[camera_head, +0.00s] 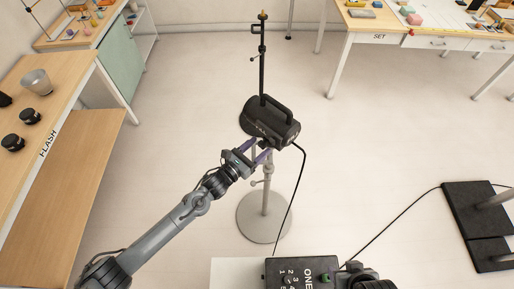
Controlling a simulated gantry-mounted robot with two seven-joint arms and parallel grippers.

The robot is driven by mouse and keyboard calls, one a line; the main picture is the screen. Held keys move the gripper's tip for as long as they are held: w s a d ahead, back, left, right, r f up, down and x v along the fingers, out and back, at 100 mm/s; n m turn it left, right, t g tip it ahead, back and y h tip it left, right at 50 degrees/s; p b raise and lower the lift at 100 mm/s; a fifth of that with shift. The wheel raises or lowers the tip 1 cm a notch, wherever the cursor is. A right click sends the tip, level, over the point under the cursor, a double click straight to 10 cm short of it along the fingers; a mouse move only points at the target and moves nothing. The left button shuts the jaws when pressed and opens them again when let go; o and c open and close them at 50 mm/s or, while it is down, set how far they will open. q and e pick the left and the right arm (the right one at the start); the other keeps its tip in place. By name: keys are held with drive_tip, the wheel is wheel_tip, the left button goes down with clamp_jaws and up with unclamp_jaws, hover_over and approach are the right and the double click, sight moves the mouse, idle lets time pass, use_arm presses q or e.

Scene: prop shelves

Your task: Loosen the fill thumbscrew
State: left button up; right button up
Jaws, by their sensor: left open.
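A black fill lamp head (270,120) with a top handle sits on a grey stand with a round base (264,217) in the middle of the room. My left gripper (262,150) has purple fingers and is just below the lamp head, near the top of the stand. Its fingers are apart around or beside the stand top; I cannot tell which. The thumbscrew itself is too small or hidden to make out here. My right gripper is not in view.
A black cable (301,190) hangs from the lamp. A black box (301,272) marked ONE stands at the bottom. The wooden FLASH bench (60,95) is at left and the SET table (375,22) at the top right. Open floor lies between.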

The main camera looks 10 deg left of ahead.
use_arm(q)
drive_tip(key=c, duration=1)
drive_tip(key=shift+c, duration=0.2)
